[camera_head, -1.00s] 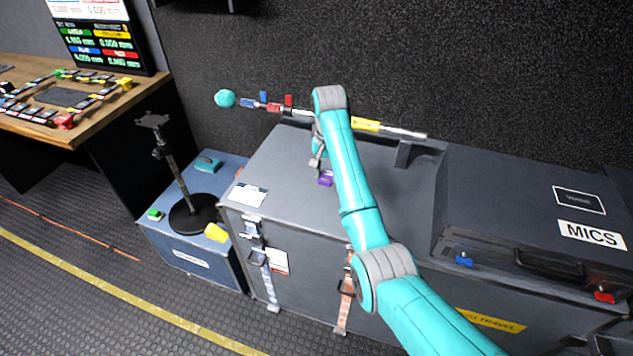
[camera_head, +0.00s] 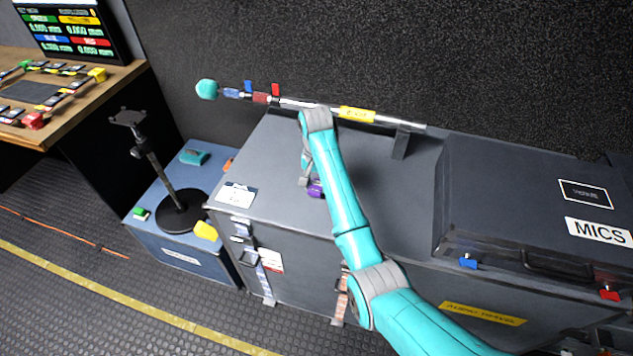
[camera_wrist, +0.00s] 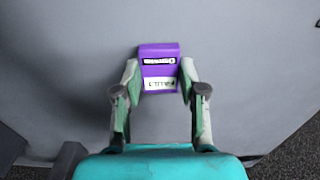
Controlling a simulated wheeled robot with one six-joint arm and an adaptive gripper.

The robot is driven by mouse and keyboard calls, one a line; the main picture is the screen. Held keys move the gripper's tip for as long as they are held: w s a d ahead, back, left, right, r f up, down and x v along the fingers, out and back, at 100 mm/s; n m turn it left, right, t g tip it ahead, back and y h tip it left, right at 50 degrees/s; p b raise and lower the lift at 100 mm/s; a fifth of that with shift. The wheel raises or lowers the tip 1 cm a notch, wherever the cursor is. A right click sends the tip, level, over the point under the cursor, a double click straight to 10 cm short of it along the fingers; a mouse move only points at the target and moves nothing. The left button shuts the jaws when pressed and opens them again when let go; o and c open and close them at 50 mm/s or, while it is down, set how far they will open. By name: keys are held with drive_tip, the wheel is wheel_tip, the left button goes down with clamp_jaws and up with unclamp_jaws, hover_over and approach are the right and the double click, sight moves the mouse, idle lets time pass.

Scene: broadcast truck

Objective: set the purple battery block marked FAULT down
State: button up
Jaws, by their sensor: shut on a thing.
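The purple battery block (camera_wrist: 159,52) with a white label is between the two fingers of my gripper (camera_wrist: 160,85) in the wrist view. The fingers press on its two sides. In the head view the block (camera_head: 315,189) shows as a small purple patch at my gripper (camera_head: 309,184), partly hidden by my arm. It is over the top of the grey flight case (camera_head: 272,160). I cannot tell whether the block touches the case top.
A boom pole (camera_head: 385,119) with a teal tip lies along the back of the case. A black MICS case (camera_head: 520,195) stands at the right. A white card (camera_head: 236,195) lies at the case's left front. A blue case (camera_head: 180,245) with a black stand (camera_head: 178,205) is at the left.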

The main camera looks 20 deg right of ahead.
drive_tip(key=shift+f, duration=0.6)
drive_tip(key=shift+f, duration=0.1)
drive_tip(key=o, duration=1)
drive_tip(key=shift+c, duration=0.2)
